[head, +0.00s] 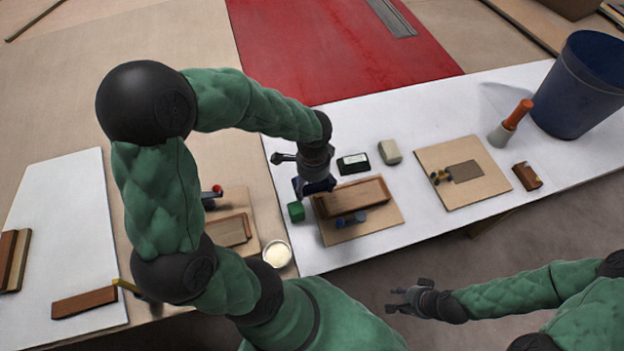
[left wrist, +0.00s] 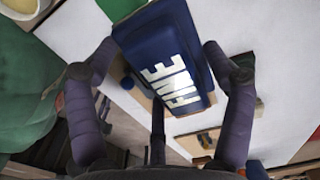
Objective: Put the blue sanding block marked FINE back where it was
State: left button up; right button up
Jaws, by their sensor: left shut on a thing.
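The blue sanding block (head: 319,187) is in my left gripper (head: 313,183), above the white table near the wooden frame piece. In the left wrist view the block (left wrist: 165,60) shows white FINE lettering and sits tilted between the two fingers of my left gripper (left wrist: 160,62). My left gripper is shut on it. The block's underside is hidden, and I cannot tell its exact height above the table. My right gripper (head: 402,298) is empty, off the table's front edge, with its fingers apart.
Below the left gripper are a board (head: 385,222) with a reddish-brown wooden piece (head: 352,197) and a green block (head: 296,211). A black-and-white block (head: 352,163) and a beige block (head: 390,151) stand behind. A bucket (head: 580,95) is far right. Clear white table lies between the boards.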

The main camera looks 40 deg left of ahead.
pick_arm(q)
jog(key=w+a+f+b, duration=0.1)
jog(key=w+f, duration=0.1)
jog(key=w+a+f+b, duration=0.1)
jog(key=w+a+f, duration=0.1)
jog(key=w+a+f+b, duration=0.1)
jog(key=w+f, duration=0.1)
jog(key=shift+a+f, duration=0.35)
jog(key=shift+f, duration=0.05)
jog(key=shift+w+a+f+b, duration=0.15)
jog(key=shift+f+b, duration=0.85)
jog(key=shift+f, duration=0.75)
jog(key=shift+f, duration=0.15)
jog(key=o, duration=0.8)
jog(key=shift+o, duration=1)
notch_tip(320, 180, up, 12)
jog(key=p, duration=0.5)
